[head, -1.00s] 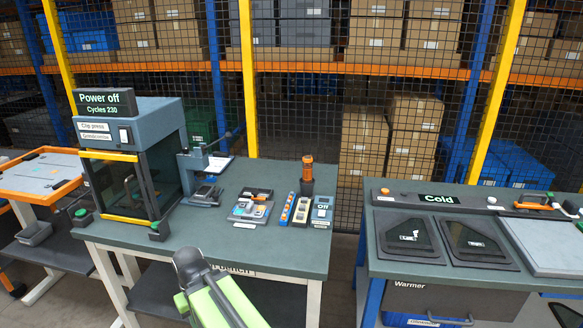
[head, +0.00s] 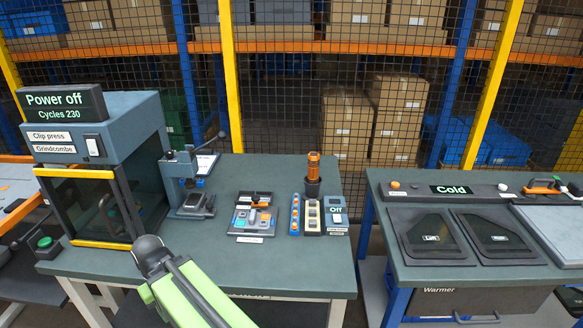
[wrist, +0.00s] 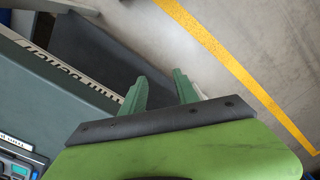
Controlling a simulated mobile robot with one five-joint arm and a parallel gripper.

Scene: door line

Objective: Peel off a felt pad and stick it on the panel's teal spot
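My gripper (wrist: 160,86) shows in the wrist view with its two green fingers apart and nothing between them. It hangs over the front edge of the bench, with floor below. In the head view my green arm reaches up from the bottom, and the fingertips cannot be made out. A small dark tray (head: 238,229) on the bench holds small blue, grey and orange pieces, too small to identify.
The bench (head: 275,270) carries a clip press (head: 100,125) reading "Power off", a small lever press (head: 183,165), an orange-topped holder (head: 313,170), blue and yellow strips and an "Off" box (head: 335,212). A gap separates it from the "Cold" table (head: 390,275). Mesh fencing stands behind.

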